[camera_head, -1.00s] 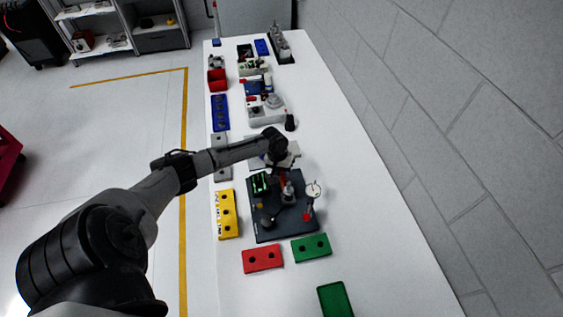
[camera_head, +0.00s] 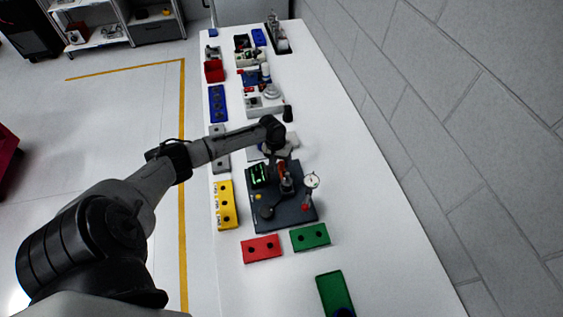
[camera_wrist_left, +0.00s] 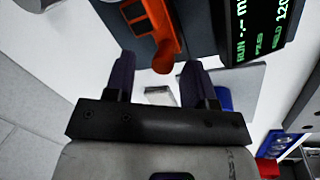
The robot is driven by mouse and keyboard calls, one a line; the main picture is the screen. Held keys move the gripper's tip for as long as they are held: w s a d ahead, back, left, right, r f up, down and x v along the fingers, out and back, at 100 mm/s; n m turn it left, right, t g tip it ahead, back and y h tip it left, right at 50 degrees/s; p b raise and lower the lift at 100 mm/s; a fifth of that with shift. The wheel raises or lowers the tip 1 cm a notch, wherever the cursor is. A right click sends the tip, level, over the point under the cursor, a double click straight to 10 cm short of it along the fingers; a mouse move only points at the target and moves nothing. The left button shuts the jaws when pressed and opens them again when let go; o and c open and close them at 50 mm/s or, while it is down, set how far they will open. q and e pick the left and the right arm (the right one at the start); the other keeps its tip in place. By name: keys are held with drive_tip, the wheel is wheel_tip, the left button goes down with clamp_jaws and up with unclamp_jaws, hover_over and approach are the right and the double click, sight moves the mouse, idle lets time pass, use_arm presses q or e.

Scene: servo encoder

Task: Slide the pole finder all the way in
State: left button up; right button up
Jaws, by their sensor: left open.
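The dark fixture plate (camera_head: 290,213) lies on the white table, with a small green-lit display (camera_head: 258,174) at its far left. An orange part (camera_head: 283,169), which may be the pole finder, stands at the plate's far side. In the left wrist view the orange part (camera_wrist_left: 158,30) shows a rounded end pointing toward my jaws. My left gripper (camera_wrist_left: 158,72) is open, with its two dark fingers apart and nothing held; the orange end lies near the gap between the fingertips. Whether they touch, and how far in the part sits, I cannot tell. My right gripper is not in view.
A dial gauge (camera_head: 312,181) stands at the plate's right edge. A yellow block (camera_head: 225,205), a red block (camera_head: 261,248) and a green block (camera_head: 310,237) lie around the plate. A green tray (camera_head: 335,293) is nearer. The table's right side is clear.

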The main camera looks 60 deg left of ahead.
use_arm(q)
wheel_tip(320, 180, up, 12)
drive_tip(key=s+a, duration=0.1)
drive_tip(key=a, duration=0.1)
drive_tip(key=shift+s, duration=0.3)
idle(0.6)
